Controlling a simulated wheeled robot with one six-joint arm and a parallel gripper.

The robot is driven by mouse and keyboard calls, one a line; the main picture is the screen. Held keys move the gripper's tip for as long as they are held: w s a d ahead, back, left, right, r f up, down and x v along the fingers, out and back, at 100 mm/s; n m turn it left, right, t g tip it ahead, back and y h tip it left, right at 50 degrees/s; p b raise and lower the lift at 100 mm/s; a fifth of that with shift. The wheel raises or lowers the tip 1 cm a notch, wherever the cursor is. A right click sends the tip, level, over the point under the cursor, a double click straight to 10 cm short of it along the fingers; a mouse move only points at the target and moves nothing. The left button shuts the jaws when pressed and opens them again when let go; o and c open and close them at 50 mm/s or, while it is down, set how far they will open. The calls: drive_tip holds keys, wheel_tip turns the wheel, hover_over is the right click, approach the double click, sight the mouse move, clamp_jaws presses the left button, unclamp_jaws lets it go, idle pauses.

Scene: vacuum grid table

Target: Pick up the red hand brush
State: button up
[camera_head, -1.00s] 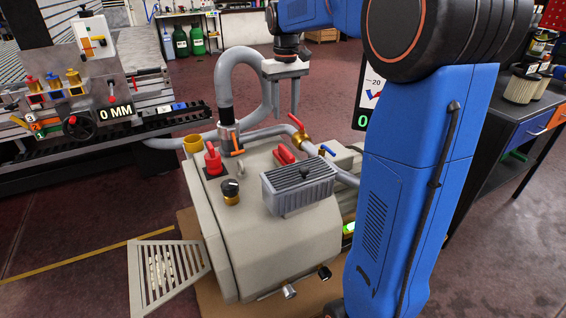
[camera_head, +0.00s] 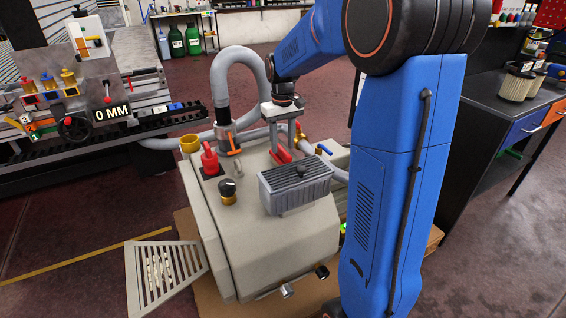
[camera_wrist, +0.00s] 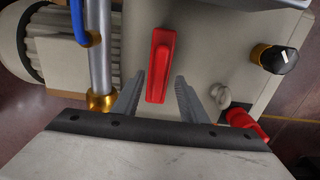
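The red hand brush (camera_head: 281,156) lies on top of the beige machine (camera_head: 275,245), partly hidden by my gripper. In the wrist view the brush (camera_wrist: 160,63) is a narrow red piece lying lengthwise between my two fingers. My gripper (camera_wrist: 160,80) is open, with a visible gap between the brush and each finger. In the head view my gripper (camera_head: 281,148) points down with its fingertips close to the brush. Whether the fingertips touch the machine's top cannot be told.
A grey ribbed box (camera_head: 296,188) stands just in front of the brush. A grey hose (camera_head: 217,85) with an orange handle rises to the left. A red fitting (camera_head: 210,158) and a black knob (camera_head: 228,190) stand left. A brass and blue valve (camera_head: 322,149) is to the right.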

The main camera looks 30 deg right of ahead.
sight(283, 150)
drive_tip(key=shift+f, duration=1.65)
drive_tip(key=c, duration=0.8)
wheel_tip(283, 150, up, 10)
drive_tip(key=shift+r, duration=0.1)
drive_tip(key=shift+o, duration=0.9)
